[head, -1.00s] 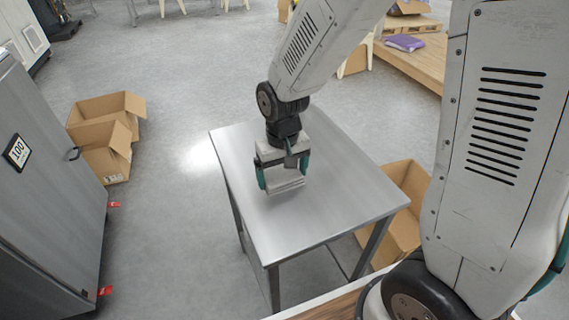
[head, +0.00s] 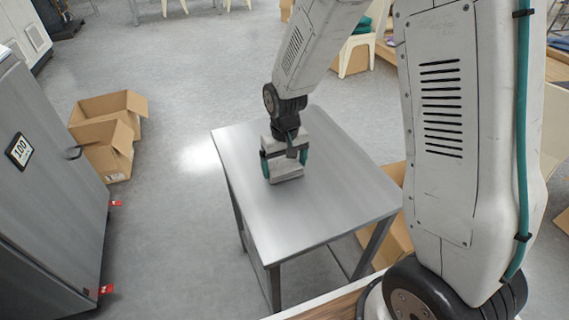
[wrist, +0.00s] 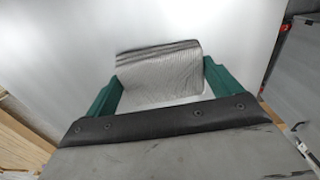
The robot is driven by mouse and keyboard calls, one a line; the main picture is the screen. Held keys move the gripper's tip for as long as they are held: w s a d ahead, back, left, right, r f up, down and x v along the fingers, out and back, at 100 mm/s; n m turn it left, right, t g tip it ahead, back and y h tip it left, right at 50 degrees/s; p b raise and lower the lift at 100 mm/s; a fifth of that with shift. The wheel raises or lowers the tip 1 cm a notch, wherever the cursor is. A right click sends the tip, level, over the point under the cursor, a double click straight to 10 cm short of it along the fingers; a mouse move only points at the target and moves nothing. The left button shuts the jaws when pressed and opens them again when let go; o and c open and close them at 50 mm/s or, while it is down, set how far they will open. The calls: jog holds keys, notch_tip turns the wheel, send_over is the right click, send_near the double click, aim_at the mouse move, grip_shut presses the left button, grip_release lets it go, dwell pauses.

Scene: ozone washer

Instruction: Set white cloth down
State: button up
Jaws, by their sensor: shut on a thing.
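The white cloth (head: 287,173) is a small folded bundle between the fingers of my gripper (head: 285,168), over the metal table (head: 335,205). In the wrist view the cloth (wrist: 160,68) shows as a pale, finely ribbed piece with dark creases, between the two green fingers (wrist: 162,90). My gripper is shut on it. The cloth is at or just above the table top; I cannot tell if it touches. Its upper part is hidden by my gripper in the head view.
A grey cabinet (head: 50,190) marked 100 stands at the left. Open cardboard boxes (head: 108,135) lie on the floor beyond it. Another box (head: 385,240) is at the table's right side. The table top around the cloth is bare.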

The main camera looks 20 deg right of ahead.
aim_at(285, 166)
jog(key=shift+f, duration=0.1)
jog(key=o, duration=0.8)
jog(key=shift+c, duration=0.2)
notch_tip(285, 166, up, 12)
jog(key=s+d+r, duration=0.2)
jog(key=s+r, duration=0.2)
jog(key=s, duration=0.4)
jog(key=s+d+r, duration=0.2)
jog(key=s+r, duration=0.2)
jog(key=s, duration=0.5)
jog(key=s+d+r+t, duration=0.1)
jog(key=s+r, duration=0.3)
jog(key=s, duration=0.5)
jog(key=shift+s+d+m, duration=0.2)
jog(key=shift+d+m, duration=0.2)
jog(key=shift+d, duration=0.1)
jog(key=shift+r, duration=0.1)
